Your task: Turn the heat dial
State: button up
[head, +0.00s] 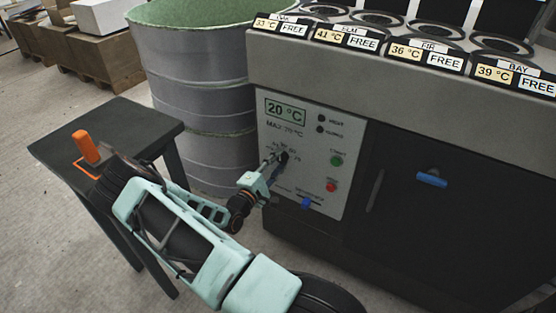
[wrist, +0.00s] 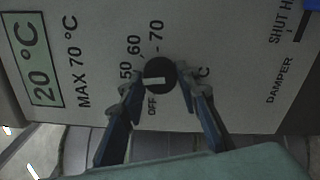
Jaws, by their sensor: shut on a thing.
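The heat dial is a round black knob (wrist: 160,72) with a pale pointer line, on the light grey control panel (head: 270,178). In the wrist view the pointer line lies level in the picture, and its low end is near the OFF mark. My gripper (head: 279,158) reaches the panel from the lower left. In the wrist view my gripper (wrist: 160,86) has one finger on each side of the knob, shut on it. The display (wrist: 41,60) reads 20 °C, with MAX 70 °C beside it. Some scale marks are hidden by the fingers.
A green button (head: 336,160), a red button (head: 331,186) and a blue damper lever (head: 306,203) are on the same panel. A small dark table (head: 140,122) with an orange-handled object (head: 86,146) stands left. A grey drum (head: 200,85) stands behind.

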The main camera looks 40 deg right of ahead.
jog(key=shift+m, duration=0.8)
jog(key=o, duration=1.2)
jog(key=shift+c, duration=0.2)
jog(key=v, duration=1.2)
